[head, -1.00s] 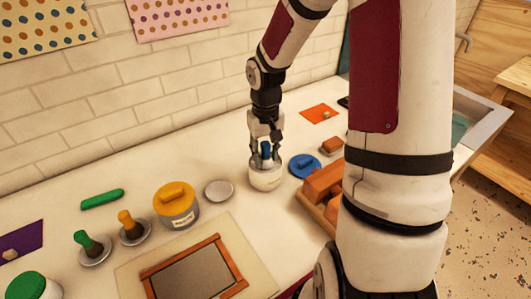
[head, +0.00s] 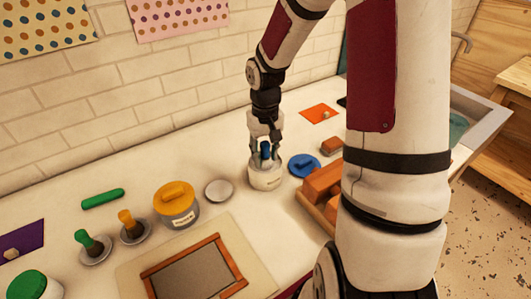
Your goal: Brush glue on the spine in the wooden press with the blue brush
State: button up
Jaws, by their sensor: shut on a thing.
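My gripper (head: 265,150) points down over a small white pot (head: 265,178). It is shut on the blue brush (head: 265,150), whose blue handle shows between the fingers. The brush's lower end is hidden inside the pot or behind its rim. A wooden block held in an orange-brown wooden frame (head: 322,183), which may be the press, stands to the right of the pot, partly hidden behind my arm. No spine can be made out.
A blue lid (head: 304,165) lies right of the pot, and an empty metal dish (head: 219,190) lies left. A wood-framed screen (head: 195,268) lies in front.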

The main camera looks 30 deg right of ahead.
aim_at(265, 143)
jog(key=shift+r+p, duration=1.45)
jog(key=shift+r, duration=2)
